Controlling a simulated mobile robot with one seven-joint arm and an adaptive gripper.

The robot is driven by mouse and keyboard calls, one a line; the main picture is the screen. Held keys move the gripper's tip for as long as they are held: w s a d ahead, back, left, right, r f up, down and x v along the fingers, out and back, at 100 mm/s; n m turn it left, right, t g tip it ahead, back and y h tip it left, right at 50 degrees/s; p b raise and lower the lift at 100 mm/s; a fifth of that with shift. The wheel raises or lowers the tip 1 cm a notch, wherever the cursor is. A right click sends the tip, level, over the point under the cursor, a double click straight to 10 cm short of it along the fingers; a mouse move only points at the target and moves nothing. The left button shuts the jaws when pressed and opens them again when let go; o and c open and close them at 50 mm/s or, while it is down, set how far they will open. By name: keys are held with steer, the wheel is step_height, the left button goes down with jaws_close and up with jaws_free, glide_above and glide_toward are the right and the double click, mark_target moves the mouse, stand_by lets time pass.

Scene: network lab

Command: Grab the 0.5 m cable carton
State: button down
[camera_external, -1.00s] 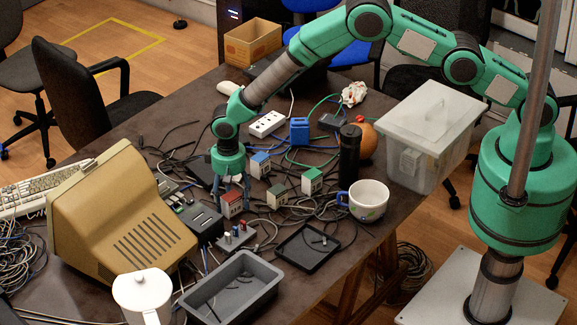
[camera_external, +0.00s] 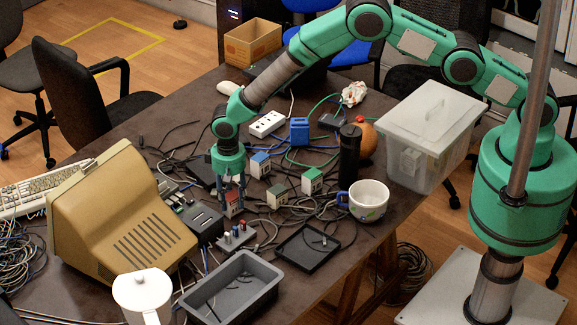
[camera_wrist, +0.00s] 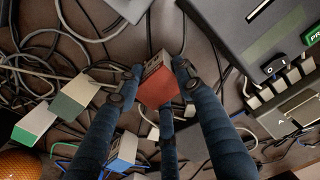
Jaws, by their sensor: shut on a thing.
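A small red-topped carton (camera_external: 236,210) stands among cables on the dark table; it also shows in the wrist view (camera_wrist: 158,86). My gripper (camera_external: 233,207) points down over it, and its blue fingers are shut on the carton's sides. A blue-topped carton (camera_external: 260,165) and two green-topped cartons (camera_external: 277,197) (camera_external: 312,182) stand nearby. The wrist view shows a blue-topped one (camera_wrist: 123,147) and two green-topped ones (camera_wrist: 76,97) (camera_wrist: 36,124). No length label is readable, so I cannot tell which carton is the 0.5 m one.
A grey device with ports (camera_wrist: 255,30) lies close beside the held carton. Loose cables surround it. A black tray (camera_external: 308,248), a grey bin (camera_external: 232,286), a mug (camera_external: 368,201), a black bottle (camera_external: 349,155) and a beige monitor (camera_external: 120,220) stand around. The space above is clear.

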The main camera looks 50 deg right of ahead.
mark_target(231, 196)
steer(key=shift+r, duration=5.05)
